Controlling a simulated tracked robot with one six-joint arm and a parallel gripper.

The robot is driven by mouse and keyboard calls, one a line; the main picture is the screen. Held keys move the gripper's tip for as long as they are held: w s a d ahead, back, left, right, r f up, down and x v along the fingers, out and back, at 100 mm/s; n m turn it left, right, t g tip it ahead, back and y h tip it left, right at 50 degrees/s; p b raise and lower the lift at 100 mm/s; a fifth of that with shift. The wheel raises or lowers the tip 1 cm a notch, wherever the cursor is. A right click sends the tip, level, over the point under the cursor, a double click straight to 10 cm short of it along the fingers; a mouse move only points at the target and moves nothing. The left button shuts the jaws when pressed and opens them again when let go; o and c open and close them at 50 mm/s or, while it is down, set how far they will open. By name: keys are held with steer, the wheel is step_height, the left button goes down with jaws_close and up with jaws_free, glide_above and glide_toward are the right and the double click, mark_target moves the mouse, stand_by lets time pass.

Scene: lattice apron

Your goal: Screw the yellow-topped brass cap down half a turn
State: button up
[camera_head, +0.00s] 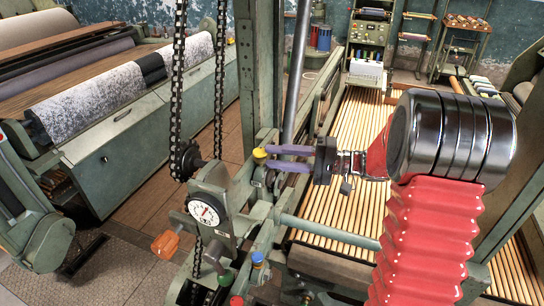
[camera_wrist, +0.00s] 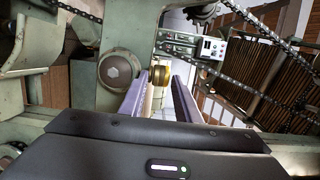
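The yellow-topped brass cap (camera_head: 260,153) sits on the green machine frame, left of centre in the head view. In the wrist view the brass cap (camera_wrist: 160,75) shows at the far end of my fingers. My gripper (camera_head: 268,157) reaches in from the right, its two purple fingers spread apart with their tips at the cap. In the wrist view my gripper (camera_wrist: 160,73) has one finger on each side of the cap. The fingers look open; whether either tip touches the cap is unclear. The cap's thread is hidden.
Blue (camera_head: 258,257), green (camera_head: 226,277) and red (camera_head: 237,300) caps are in front. A chain (camera_head: 177,90) hangs behind left.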

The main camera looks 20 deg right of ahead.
steer(key=shift+x, duration=0.9)
steer(key=c, duration=0.7)
steer(key=shift+d, duration=0.1)
jaws_close()
